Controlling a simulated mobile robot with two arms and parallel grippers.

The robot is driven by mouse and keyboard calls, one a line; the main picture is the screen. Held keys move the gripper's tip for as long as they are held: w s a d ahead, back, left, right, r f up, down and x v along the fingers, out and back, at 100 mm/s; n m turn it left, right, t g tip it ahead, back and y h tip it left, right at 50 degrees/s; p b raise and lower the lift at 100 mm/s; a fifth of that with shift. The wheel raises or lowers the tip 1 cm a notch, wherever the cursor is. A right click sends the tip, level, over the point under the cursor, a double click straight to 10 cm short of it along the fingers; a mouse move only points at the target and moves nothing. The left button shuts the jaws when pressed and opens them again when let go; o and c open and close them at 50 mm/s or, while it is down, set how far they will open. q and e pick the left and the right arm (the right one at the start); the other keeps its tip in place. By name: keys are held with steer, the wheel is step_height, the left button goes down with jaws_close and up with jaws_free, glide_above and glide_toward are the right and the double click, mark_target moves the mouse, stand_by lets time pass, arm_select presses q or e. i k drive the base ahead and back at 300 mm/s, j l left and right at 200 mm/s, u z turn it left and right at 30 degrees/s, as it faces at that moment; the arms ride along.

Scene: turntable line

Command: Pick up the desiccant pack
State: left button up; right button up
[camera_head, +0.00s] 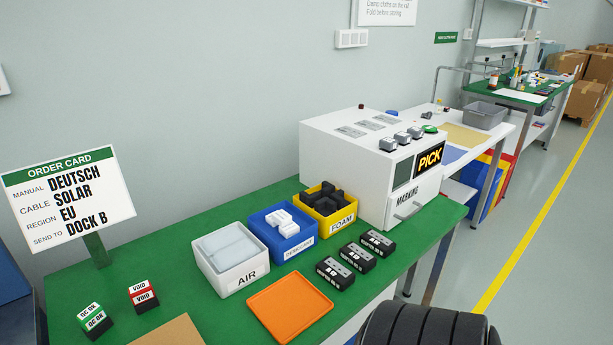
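Several small white desiccant packs (281,220) lie in a blue bin (262,233) on the green bench. The label on the bin's front appears to read DESICCANT. The packs are heaped together, and the lower part of the heap is hidden by the bin walls. Neither of my grippers shows in the head view.
A white AIR bin (217,274) and a yellow FOAM bin (322,222) flank the blue bin. An orange tray (289,305) and several black adapters (357,257) lie in front. A white PICK machine (345,150) stands behind right; an order card (70,195) stands left.

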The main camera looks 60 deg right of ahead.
mark_target(282, 217)
steer(key=z, duration=0.4)
steer(key=l+z, duration=0.15)
steer(key=z, duration=0.7)
steer(key=l+z, duration=0.1)
steer(key=z, duration=0.3)
steer(key=k+l+z, duration=0.15)
